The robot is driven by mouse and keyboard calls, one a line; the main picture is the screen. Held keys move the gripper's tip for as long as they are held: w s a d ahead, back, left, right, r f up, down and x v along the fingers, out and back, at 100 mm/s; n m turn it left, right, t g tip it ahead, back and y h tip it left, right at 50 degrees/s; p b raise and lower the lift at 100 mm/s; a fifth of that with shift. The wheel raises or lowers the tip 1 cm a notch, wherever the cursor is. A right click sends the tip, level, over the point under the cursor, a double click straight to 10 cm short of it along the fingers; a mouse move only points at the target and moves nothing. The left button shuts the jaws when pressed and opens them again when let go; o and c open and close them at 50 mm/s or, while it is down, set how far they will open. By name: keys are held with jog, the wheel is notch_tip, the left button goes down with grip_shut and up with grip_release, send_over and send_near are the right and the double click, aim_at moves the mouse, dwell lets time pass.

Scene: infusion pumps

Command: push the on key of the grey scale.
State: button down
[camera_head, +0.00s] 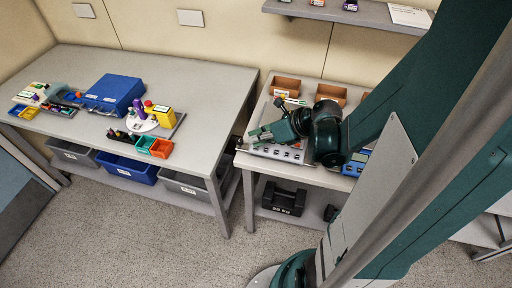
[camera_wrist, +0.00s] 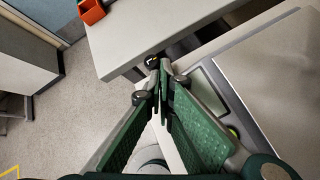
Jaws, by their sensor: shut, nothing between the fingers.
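My gripper (camera_head: 241,144) is shut and empty at the left edge of the right-hand table in the head view. In the wrist view the closed fingertips (camera_wrist: 158,66) are above the gap between the two tables. A device with a wide grey plate (camera_wrist: 275,65) and a pale body with a grey-green panel (camera_wrist: 215,85) lies right of the fingers; it looks like the grey scale. A small yellow-green spot (camera_wrist: 232,131) shows at the right finger's edge; I cannot tell whether it is the on key. Fingers hide part of the body. In the head view my arm covers much of this area.
The left table (camera_head: 190,75) carries a blue case (camera_head: 114,93), a yellow device (camera_head: 160,116) and small bins. Brown boxes (camera_head: 285,87) stand at the back of the right table. A black weight (camera_head: 284,200) sits on its lower shelf. A wall shelf (camera_head: 345,13) hangs above.

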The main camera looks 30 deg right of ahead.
aim_at(254, 152)
jog(key=shift+w+d+f+b, duration=0.1)
jog(key=shift+d+f+b, duration=0.05)
jog(key=shift+f+b, duration=0.5)
dwell(1.0)
jog(key=shift+r, duration=0.2)
jog(key=shift+r+p, duration=0.45)
jog(key=shift+r, duration=0.05)
dwell(0.3)
notch_tip(254, 152, up, 6)
jog(key=s+a+p, duration=0.1)
jog(key=p, duration=0.3)
jog(key=shift+s+a+p, duration=0.2)
jog(key=shift+p, duration=0.2)
jog(key=shift+f, duration=0.15)
dwell(1.4)
